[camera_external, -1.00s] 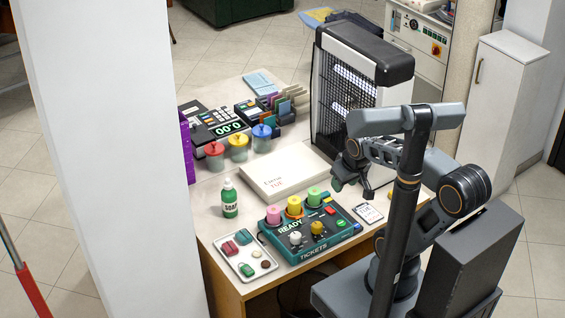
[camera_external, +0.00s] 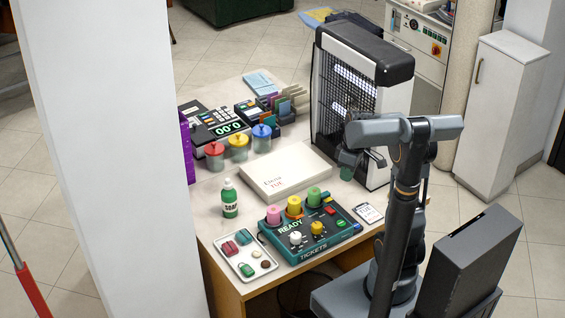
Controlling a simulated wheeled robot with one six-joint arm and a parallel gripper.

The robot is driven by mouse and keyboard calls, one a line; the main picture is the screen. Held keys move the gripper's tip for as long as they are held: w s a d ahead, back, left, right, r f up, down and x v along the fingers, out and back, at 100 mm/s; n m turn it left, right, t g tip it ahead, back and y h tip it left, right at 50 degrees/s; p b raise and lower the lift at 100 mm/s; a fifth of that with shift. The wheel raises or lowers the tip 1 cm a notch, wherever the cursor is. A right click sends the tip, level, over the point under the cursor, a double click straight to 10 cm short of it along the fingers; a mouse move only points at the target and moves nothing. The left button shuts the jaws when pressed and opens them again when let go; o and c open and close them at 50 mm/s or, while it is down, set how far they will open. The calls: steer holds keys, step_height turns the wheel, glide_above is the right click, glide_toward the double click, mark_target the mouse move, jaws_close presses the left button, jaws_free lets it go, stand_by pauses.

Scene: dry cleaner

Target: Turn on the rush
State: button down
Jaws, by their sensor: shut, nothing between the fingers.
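A teal control panel (camera_external: 314,249) marked TICKETS and READY lies near the front of the counter. It carries a white knob (camera_external: 295,238), a yellow knob (camera_external: 317,228), a red button (camera_external: 330,210) and a green button (camera_external: 341,224). Pink, yellow and green round pieces stand along its back edge. I cannot read a rush label on any control. My gripper (camera_external: 362,161) is shut and empty, above the counter's right side, behind and right of the panel and apart from it. My arm partly hides it.
A white box (camera_external: 286,172) lies behind the panel. A soap bottle (camera_external: 230,198) and a tray (camera_external: 229,261) of small items are left of it. A small card (camera_external: 368,213) lies to its right. A tall lit black unit (camera_external: 343,100) stands close behind my gripper.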

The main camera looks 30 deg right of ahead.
mark_target(332, 211)
steer(key=shift+w+a+r+n+g+y, duration=0.1)
steer(key=shift+w+r+n+y, duration=0.2)
steer(key=shift+n, duration=1.6)
steer(key=shift+w+d+r+n+g+y, duration=0.15)
steer(key=shift+w+r+n, duration=0.2)
steer(key=shift+n, duration=1.55)
steer(key=shift+w+a+r+n+g+y, duration=0.15)
steer(key=shift+w+r+n+y, duration=0.2)
steer(key=shift+n, duration=1.55)
steer(key=shift+f, duration=0.15)
steer(key=x, duration=0.8)
steer(key=d+x, duration=0.1)
steer(key=x, duration=0.3)
steer(key=shift+a+f, duration=0.1)
steer(key=shift+f, duration=1)
